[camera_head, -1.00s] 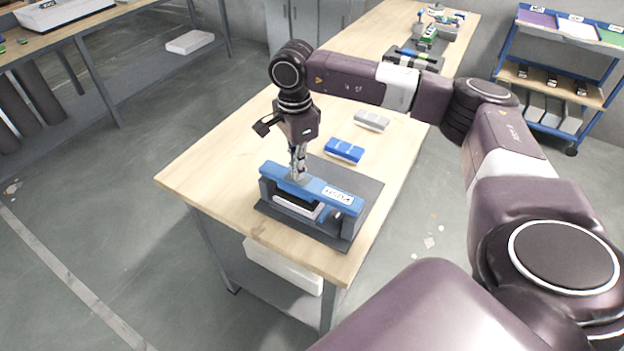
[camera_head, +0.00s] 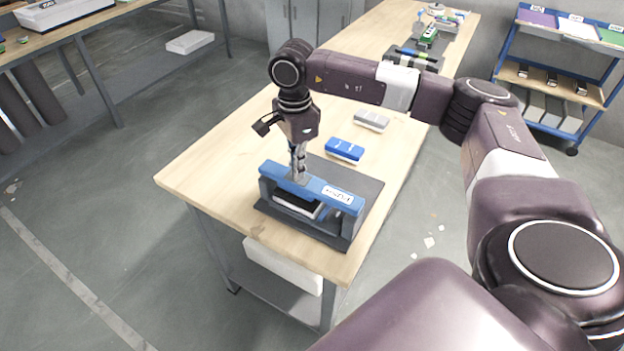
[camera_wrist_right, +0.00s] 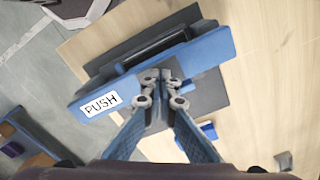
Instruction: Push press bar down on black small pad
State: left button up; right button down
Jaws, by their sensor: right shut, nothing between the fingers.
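The press has a blue press bar (camera_head: 318,188) with a white label, which reads PUSH in the right wrist view (camera_wrist_right: 100,104). It spans a dark base plate (camera_head: 362,190) on the table. A black pad (camera_head: 292,200) with a white lower edge lies under the bar, partly hidden by it. My right gripper (camera_head: 299,177) points down with its fingers together and empty. Its tips are at the top of the bar, near the left half in the head view; they also show in the right wrist view (camera_wrist_right: 161,74). I cannot tell how firmly they touch. My left gripper is out of view.
A blue block (camera_head: 345,150) and a grey block (camera_head: 371,120) lie on the wooden table (camera_head: 215,165) behind the press. Other items stand at the far end. A blue shelf cart (camera_head: 560,75) stands at the right. The table's left part is clear.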

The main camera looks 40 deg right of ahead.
notch_tip(320, 180, up, 8)
jog(key=p, duration=0.5)
jog(key=shift+r, duration=0.25)
jog(key=shift+d, duration=0.1)
dwell(0.5)
